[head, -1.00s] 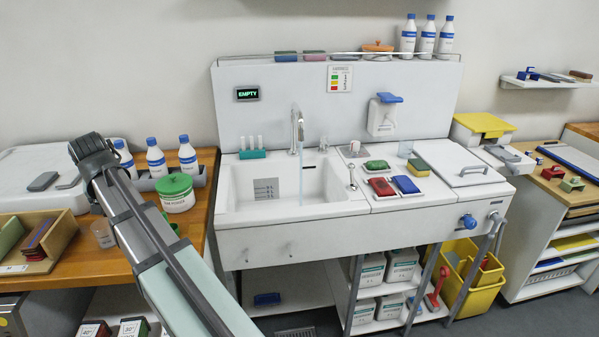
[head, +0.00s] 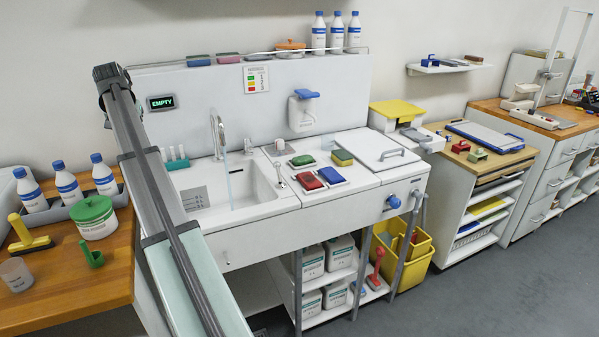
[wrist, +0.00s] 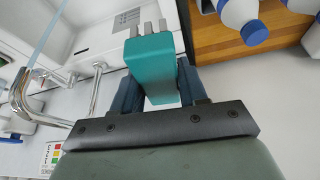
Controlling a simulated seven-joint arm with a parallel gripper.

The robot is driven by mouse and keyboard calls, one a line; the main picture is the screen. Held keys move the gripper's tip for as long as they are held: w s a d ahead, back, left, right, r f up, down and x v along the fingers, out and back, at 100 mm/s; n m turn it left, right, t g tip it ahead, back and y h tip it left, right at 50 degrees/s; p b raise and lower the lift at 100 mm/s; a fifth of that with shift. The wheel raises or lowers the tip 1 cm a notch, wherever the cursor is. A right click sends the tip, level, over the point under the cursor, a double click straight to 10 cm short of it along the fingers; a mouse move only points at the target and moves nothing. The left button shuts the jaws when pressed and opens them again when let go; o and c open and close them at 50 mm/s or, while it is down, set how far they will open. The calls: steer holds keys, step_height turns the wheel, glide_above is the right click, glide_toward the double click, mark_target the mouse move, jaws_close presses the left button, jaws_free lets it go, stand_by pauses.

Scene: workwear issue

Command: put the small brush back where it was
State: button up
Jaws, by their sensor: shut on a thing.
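In the wrist view my gripper (wrist: 158,82) is shut on a teal block-shaped thing (wrist: 152,60), taken as the small brush. Its sides are between the two dark fingers. Pale prongs show just past its far end; I cannot tell whether they belong to it. The sink basin and tap lie beyond at the left, bottle caps at the upper right.
The tap (head: 218,135) runs into the sink basin (head: 255,190). On the left counter stand white bottles (head: 66,187), a green-lidded tub (head: 95,219), a yellow brush (head: 30,236), a green scoop-like thing (head: 90,254) and a cup (head: 16,275). Sponges lie right of the basin.

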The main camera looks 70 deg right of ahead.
steer(key=s+d+r+m+g, duration=0.15)
steer(key=s+d, duration=0.35)
steer(key=d, duration=0.5)
steer(key=s+d+r+m, duration=0.1)
steer(key=s+d+r, duration=0.1)
steer(key=s+d, duration=0.55)
steer(key=s+d+r+m, duration=0.2)
steer(key=s+d, duration=0.2)
steer(key=d, duration=0.7)
steer(key=m+g, duration=0.5)
steer(key=m, duration=0.7)
glide_above(359, 172)
steer(key=a, duration=0.1)
step_height(359, 172, down, 18)
steer(key=shift+t, duration=0.25)
steer(key=shift+w+f, duration=0.2)
steer(key=shift+f, duration=2)
steer(key=shift+w+f, duration=0.2)
steer(key=shift+f, duration=2)
steer(key=shift+f, duration=0.1)
